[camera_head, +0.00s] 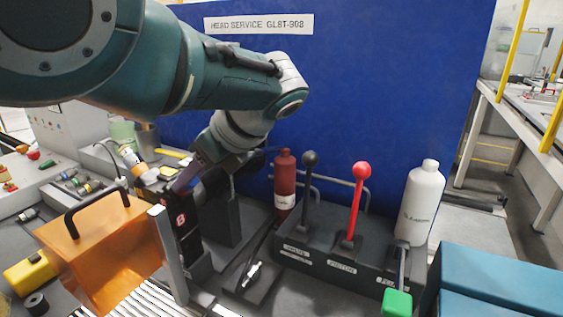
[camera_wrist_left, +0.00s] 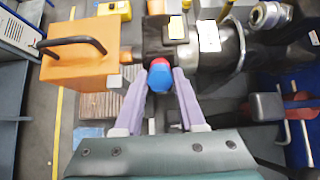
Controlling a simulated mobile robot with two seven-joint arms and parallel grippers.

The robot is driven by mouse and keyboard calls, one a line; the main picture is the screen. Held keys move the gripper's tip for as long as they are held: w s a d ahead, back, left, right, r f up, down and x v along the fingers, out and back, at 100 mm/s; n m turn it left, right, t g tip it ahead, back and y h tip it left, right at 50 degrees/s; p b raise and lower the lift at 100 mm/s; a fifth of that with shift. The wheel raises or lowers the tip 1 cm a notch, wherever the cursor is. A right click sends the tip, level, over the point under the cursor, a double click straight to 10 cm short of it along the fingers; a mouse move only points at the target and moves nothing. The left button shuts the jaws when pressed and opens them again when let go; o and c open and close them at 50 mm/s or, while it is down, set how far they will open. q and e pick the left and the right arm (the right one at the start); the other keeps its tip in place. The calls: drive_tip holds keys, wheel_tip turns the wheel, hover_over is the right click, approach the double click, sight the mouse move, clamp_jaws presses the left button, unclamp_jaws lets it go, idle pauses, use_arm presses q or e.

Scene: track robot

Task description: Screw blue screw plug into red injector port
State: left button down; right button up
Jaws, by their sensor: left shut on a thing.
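In the left wrist view, the blue screw plug (camera_wrist_left: 160,80) sits between the two purple fingertips of my left gripper (camera_wrist_left: 160,88), which is shut on it. A red part, probably the injector port (camera_wrist_left: 159,62), shows right at the far end of the plug, on a dark block (camera_wrist_left: 163,38). I cannot tell how far the plug is in the port. In the head view, my left gripper (camera_head: 186,180) is low over the black housing (camera_head: 190,238) behind the orange cover; the plug and port are hidden there. My right gripper is not in view.
An orange cover with a black handle (camera_head: 100,250) stands close left of the gripper. To the right are a red bottle (camera_head: 285,190), a lever box (camera_head: 340,257) with black and red levers, and a white bottle (camera_head: 420,205). A blue panel (camera_head: 370,90) rises behind.

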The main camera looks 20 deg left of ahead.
use_arm(q)
drive_tip(key=shift+m, duration=0.3)
drive_tip(key=shift+m, duration=0.3)
drive_tip(key=shift+c, duration=2)
unclamp_jaws()
